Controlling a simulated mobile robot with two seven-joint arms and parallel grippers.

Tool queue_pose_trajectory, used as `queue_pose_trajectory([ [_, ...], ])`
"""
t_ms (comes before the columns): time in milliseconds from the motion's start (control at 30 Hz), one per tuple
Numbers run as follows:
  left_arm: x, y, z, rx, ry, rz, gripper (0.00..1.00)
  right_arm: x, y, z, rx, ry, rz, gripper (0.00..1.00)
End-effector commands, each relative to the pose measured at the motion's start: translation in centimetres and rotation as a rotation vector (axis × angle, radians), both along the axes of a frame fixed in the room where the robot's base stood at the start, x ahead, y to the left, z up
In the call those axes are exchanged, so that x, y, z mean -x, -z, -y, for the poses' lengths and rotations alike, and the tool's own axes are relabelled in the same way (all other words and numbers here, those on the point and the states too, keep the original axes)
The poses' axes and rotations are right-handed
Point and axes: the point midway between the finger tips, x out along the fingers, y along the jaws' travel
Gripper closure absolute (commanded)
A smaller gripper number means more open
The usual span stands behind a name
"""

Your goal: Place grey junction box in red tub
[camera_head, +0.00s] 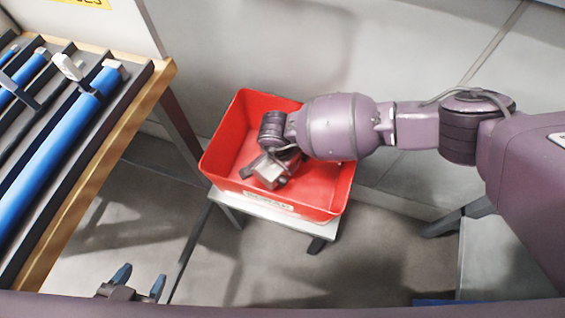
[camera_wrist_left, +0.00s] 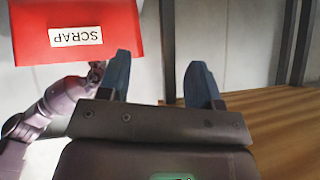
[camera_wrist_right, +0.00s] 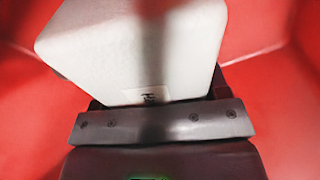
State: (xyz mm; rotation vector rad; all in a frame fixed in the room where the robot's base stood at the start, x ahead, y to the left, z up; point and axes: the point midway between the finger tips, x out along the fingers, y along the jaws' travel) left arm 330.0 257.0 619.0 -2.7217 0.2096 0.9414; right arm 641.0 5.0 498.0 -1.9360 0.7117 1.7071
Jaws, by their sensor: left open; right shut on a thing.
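The red tub (camera_head: 222,150) stands on a small white stand in the middle of the head view. It also shows in the left wrist view (camera_wrist_left: 115,35), with a label reading SCRAP. My right gripper (camera_head: 284,162) reaches down inside the tub, shut on the grey junction box (camera_head: 267,174). The box (camera_wrist_right: 135,45) fills the upper middle of the right wrist view, with red tub walls around it. It hides the right fingertips, and I cannot tell whether it touches the tub floor. My left gripper (camera_head: 140,281) is open and empty, low at the left, outside the tub.
A wood-edged workbench (camera_head: 95,160) with blue tubes (camera_head: 55,150) in dark racks stands at the left. The white stand (camera_head: 265,212) carries the tub. A pale wall lies behind it. Floor shows clear between bench and stand.

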Motion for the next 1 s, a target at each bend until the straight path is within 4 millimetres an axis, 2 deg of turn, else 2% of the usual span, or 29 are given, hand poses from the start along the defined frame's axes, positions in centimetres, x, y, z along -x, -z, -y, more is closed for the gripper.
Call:
queue_pose_trajectory([
  [33, 0.2, 0.4, 0.1, 0.000, 0.004, -0.003, 0.41, 0.5, 1.8, 0.0, 0.000, 0.000, -0.013, 0.70],
  [167, -0.2, 0.0, -0.1, 0.017, -0.007, 0.041, 0.41, 0.4, 3.5, -0.1, -0.001, 0.000, -0.011, 0.70],
  [633, -0.2, 0.0, -0.1, 0.023, -0.013, 0.053, 0.41, 0.1, 3.8, 0.0, 0.000, 0.000, -0.004, 0.70],
  [667, -0.3, -0.1, -0.1, 0.023, -0.012, 0.054, 0.41, 0.1, 3.7, 0.0, 0.000, 0.000, -0.003, 0.27],
  [700, -0.3, -0.1, -0.1, 0.023, -0.012, 0.054, 0.41, 0.1, 3.7, 0.0, 0.000, 0.000, -0.003, 0.21],
  [800, -0.3, -0.1, -0.1, 0.023, -0.013, 0.053, 0.41, 0.1, 3.7, 0.0, 0.000, 0.000, -0.003, 0.07],
  [1000, -0.2, 0.0, -0.1, 0.023, -0.013, 0.052, 0.41, 0.1, 3.7, 0.0, 0.000, 0.000, -0.004, 0.07],
])
